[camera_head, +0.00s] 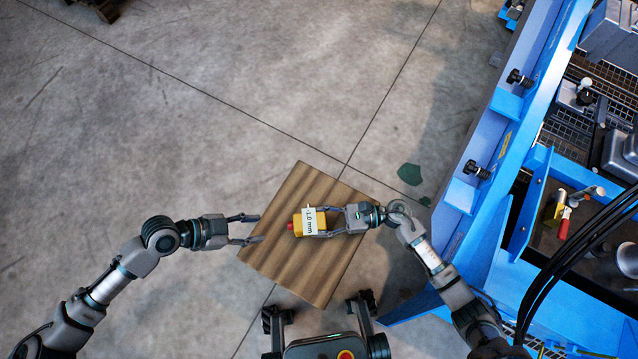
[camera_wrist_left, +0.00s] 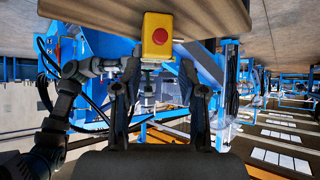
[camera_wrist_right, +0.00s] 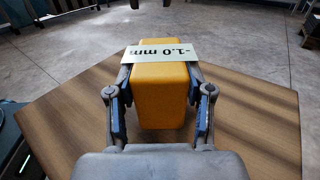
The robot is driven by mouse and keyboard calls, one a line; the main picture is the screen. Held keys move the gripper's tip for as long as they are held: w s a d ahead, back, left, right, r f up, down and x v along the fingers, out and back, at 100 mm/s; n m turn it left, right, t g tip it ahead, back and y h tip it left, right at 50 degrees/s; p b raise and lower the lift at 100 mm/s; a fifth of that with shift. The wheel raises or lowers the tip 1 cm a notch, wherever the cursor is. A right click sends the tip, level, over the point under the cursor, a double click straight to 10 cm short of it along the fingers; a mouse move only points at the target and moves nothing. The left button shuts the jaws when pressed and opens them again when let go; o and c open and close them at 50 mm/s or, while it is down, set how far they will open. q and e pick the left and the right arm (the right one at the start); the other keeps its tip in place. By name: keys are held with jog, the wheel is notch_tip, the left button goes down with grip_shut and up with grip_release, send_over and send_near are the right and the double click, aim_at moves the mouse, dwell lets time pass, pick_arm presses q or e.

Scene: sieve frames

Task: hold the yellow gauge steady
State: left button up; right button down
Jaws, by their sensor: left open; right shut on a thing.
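The yellow gauge (camera_head: 299,224) is a yellow block with a red knob on its left end and a white label reading "-1.0 mm". My right gripper (camera_head: 318,221) is shut on it from the right. In the right wrist view the gauge (camera_wrist_right: 160,95) sits between the two fingers (camera_wrist_right: 160,105), with the label across its top. In the left wrist view the gauge (camera_wrist_left: 157,35) shows its red knob facing that camera. My left gripper (camera_head: 248,229) is open and empty to the left of the gauge, its fingers apart at the table's left edge.
A small wooden table (camera_head: 322,270) lies under the gauge, with bare top around it. A blue machine frame (camera_head: 470,180) stands to the right, with black knobs and cables. A red-handled tool (camera_head: 564,223) lies inside it.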

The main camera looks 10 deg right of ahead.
pick_arm(q)
grip_shut()
dwell(1.2)
